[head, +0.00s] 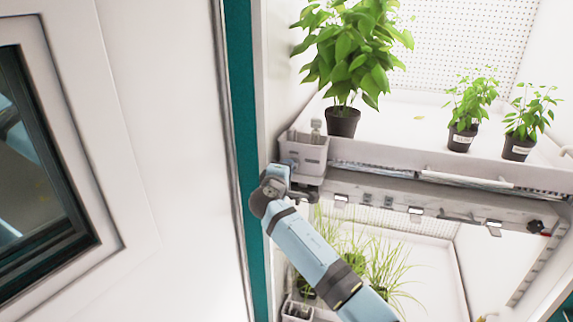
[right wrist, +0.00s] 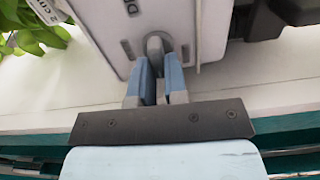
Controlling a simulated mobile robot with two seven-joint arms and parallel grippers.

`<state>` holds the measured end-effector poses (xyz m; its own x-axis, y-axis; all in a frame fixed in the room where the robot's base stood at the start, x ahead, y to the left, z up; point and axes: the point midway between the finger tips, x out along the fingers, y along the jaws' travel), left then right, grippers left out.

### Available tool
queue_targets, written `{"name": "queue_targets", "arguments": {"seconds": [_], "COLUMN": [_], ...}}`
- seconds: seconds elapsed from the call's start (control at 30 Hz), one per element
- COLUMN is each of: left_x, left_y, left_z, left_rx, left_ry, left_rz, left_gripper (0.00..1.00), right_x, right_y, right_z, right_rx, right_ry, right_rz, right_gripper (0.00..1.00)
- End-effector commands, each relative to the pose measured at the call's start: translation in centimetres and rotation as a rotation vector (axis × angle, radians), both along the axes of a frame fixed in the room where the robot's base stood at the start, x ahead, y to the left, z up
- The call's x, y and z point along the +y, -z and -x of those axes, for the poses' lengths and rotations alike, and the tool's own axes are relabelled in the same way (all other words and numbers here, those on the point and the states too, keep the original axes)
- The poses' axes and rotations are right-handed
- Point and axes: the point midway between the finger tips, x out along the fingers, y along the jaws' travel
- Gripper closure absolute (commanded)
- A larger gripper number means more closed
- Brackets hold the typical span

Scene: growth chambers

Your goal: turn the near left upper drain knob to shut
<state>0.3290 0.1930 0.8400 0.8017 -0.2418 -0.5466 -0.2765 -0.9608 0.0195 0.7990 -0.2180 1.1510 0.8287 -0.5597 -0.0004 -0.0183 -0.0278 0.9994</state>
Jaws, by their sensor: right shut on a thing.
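The drain knob (right wrist: 155,44) is a small grey rounded piece on the face of a pale box (right wrist: 190,25) with dark lettering. My right gripper (right wrist: 158,66) is shut on the knob, with blue fingers on either side of it. In the head view the pale box (head: 305,153) stands at the left front corner of the upper shelf. My right gripper (head: 290,166) reaches its front there, and the knob is hidden behind my wrist. The knob's exact angle cannot be told. My left gripper is not in view.
A large leafy plant (head: 343,122) stands behind the box, with two small potted plants (head: 462,138) to the right. Below is a lower shelf with grassy plants (head: 385,265). A white door with a dark window (head: 40,170) is at left.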

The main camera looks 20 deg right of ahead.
Motion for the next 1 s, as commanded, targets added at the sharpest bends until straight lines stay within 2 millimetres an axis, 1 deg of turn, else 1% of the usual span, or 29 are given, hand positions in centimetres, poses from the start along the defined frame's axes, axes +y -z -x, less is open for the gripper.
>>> {"name": "queue_targets", "arguments": {"seconds": [0.17, 0.63, 0.67, 0.7, 0.73, 0.77, 1.0], "left_x": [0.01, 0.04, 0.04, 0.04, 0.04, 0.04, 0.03], "left_y": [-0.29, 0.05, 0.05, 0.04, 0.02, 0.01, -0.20], "left_z": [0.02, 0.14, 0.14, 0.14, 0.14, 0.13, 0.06], "left_rx": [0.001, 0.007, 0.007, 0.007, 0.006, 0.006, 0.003], "left_ry": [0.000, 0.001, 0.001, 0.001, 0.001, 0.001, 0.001], "left_rz": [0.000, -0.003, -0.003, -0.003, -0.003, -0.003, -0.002], "left_gripper": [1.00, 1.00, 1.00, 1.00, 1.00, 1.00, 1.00], "right_x": [0.02, 0.01, 0.01, 0.01, 0.01, 0.01, 0.01], "right_y": [0.13, 0.21, 0.21, 0.22, 0.21, 0.19, 0.12], "right_z": [0.02, 0.03, 0.03, 0.02, 0.02, 0.02, 0.02], "right_rx": [0.023, 0.029, 0.029, 0.029, 0.029, 0.029, 0.027], "right_ry": [0.000, 0.000, 0.000, 0.000, 0.000, 0.000, 0.000], "right_rz": [0.032, 0.042, 0.042, 0.042, 0.042, 0.042, 0.041], "right_gripper": [1.00, 1.00, 0.82, 0.73, 0.66, 0.61, 0.61]}}
